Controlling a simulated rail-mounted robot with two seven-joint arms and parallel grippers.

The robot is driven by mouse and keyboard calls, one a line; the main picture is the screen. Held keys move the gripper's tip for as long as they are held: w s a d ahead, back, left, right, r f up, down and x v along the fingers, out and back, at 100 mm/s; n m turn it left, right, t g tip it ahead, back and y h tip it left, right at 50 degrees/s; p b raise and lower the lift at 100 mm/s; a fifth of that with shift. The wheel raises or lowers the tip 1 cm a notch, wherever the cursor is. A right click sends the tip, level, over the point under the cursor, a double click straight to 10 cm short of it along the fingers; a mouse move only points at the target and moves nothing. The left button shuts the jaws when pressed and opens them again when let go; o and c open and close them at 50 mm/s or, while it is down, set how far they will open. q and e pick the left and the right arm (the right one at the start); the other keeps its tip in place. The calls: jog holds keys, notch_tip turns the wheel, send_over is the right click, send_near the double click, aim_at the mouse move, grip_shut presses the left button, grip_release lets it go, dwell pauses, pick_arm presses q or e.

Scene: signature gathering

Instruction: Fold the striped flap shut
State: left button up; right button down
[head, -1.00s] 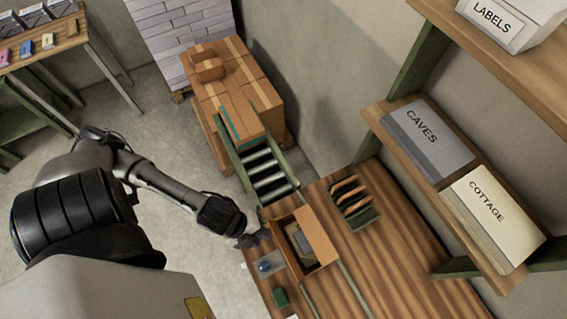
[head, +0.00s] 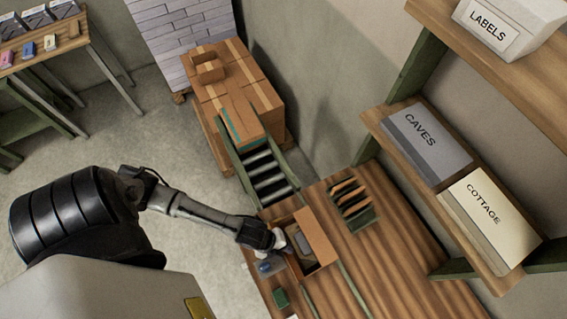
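An open brown box (head: 326,262) stands on the wooden table. A tall plain flap or side (head: 316,236) rises on its right, and a greyish item (head: 302,243) shows inside. I cannot make out stripes on any flap at this size. My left gripper (head: 287,243) is at the box's left side, over or against its left edge; whether it touches is unclear. Its fingers are too small and dark to show whether they are open. My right gripper is not in view.
A blue round item (head: 265,267) and a green block (head: 281,298) lie left of the box. A rack with brown slats (head: 351,197) stands behind it. A roller conveyor (head: 268,174) leads to stacked cartons (head: 240,90). Shelves (head: 450,170) overhang at right; the table's right part is clear.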

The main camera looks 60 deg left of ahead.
pick_arm(q)
jog(key=shift+w+d+f, duration=0.1)
jog(key=shift+f, duration=0.1)
grip_shut()
dwell(0.4)
